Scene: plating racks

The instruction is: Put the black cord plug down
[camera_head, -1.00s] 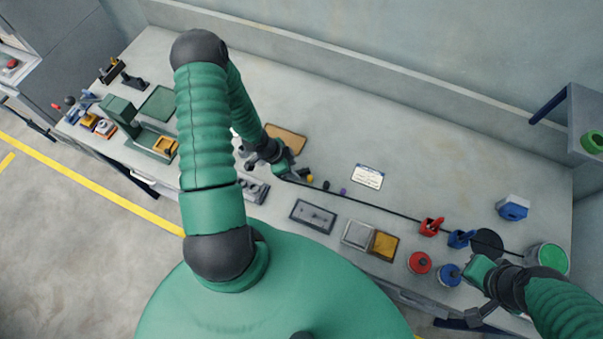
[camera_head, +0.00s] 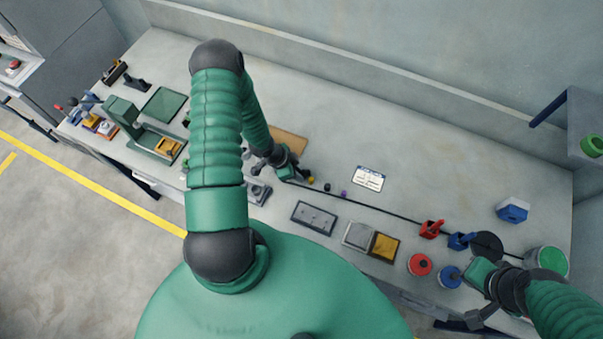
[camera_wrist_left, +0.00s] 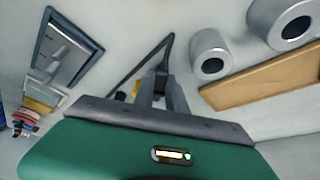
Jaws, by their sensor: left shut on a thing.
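My left gripper (camera_head: 287,174) is low over the middle of the bench, at the left end of the black cord (camera_head: 380,209). It is shut on the black cord plug, which is mostly hidden between the fingers. The left wrist view shows the fingers (camera_wrist_left: 160,92) together, with the dark cord (camera_wrist_left: 140,62) running off beside them. In the head view the cord stretches right past a red clip (camera_head: 432,229) and a blue clip (camera_head: 461,240). My right gripper (camera_head: 477,277) is at the bench's right front; its jaw opening is unclear.
A brown board (camera_head: 292,143) lies behind the left gripper. A grey plate (camera_head: 314,217) and a yellow tray (camera_head: 384,246) lie along the front. Red (camera_head: 420,264) and blue (camera_head: 448,276) round pots stand near the right gripper. The back of the bench is clear.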

